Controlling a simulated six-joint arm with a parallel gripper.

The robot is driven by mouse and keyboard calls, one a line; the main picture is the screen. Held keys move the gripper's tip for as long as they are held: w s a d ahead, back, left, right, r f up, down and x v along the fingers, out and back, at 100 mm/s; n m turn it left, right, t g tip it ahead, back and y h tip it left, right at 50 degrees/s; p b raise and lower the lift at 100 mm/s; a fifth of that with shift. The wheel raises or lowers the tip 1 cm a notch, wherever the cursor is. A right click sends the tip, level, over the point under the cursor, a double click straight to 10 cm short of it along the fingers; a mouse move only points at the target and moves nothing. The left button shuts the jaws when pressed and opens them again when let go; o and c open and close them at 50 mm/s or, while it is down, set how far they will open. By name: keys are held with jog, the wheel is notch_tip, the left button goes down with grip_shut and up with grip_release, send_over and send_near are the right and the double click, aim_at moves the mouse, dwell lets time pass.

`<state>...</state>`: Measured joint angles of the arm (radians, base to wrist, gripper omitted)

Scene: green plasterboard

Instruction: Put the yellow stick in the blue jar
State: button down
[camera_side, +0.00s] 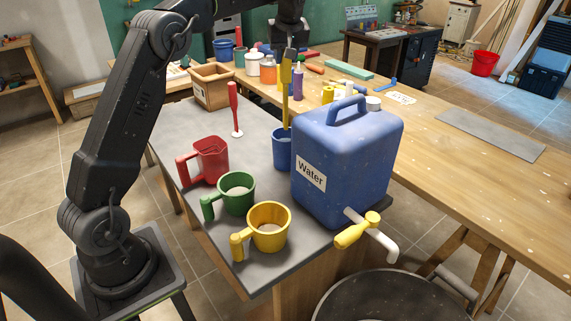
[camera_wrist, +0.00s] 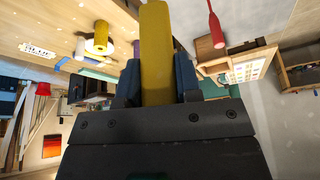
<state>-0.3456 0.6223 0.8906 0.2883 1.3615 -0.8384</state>
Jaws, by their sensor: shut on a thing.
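The yellow stick (camera_side: 285,112) is upright in the side view, below my gripper (camera_side: 289,56). In the wrist view, the yellow stick (camera_wrist: 156,50) is clamped between the two fingers of my gripper (camera_wrist: 157,85). The blue jar (camera_side: 281,154) stands on the grey mat, partly hidden by the water container. The stick's lower end meets the jar's rim in the picture. I cannot tell how far inside the jar it reaches.
A large blue water container (camera_side: 345,150) stands close to the right of the jar. A red stick (camera_side: 235,108) stands upright on the left. Red (camera_side: 209,160), green (camera_side: 237,186) and yellow (camera_side: 270,216) mugs line the near edge. Several bottles and tools lie behind.

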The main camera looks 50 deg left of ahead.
aim_at(290, 68)
notch_tip(290, 68, down, 13)
dwell(0.7)
jog(key=shift+f, duration=0.15)
jog(key=c, duration=0.8)
grip_release()
jog(key=v, duration=1.2)
jog(key=s+d+r+m+t+h, duration=0.1)
jog(key=s+d+r+m, duration=0.2)
jog(key=s+d, duration=0.35)
jog(key=s+d+r+m+t+h, duration=0.1)
jog(key=s+d+r+m, duration=0.1)
jog(key=s+d+m, duration=0.35)
jog(key=s+d+f+m+t+h, duration=0.1)
jog(key=s+d+f+m, duration=0.1)
jog(key=s, duration=0.8)
jog(key=s+d+f+m+h, duration=0.1)
jog(key=s+d+f+m, duration=0.2)
jog(key=s, duration=0.6)
jog(key=d+f, duration=0.2)
jog(key=d, duration=0.1)
jog(key=shift+s+d+f+t, duration=0.15)
jog(key=shift+s+t, duration=0.25)
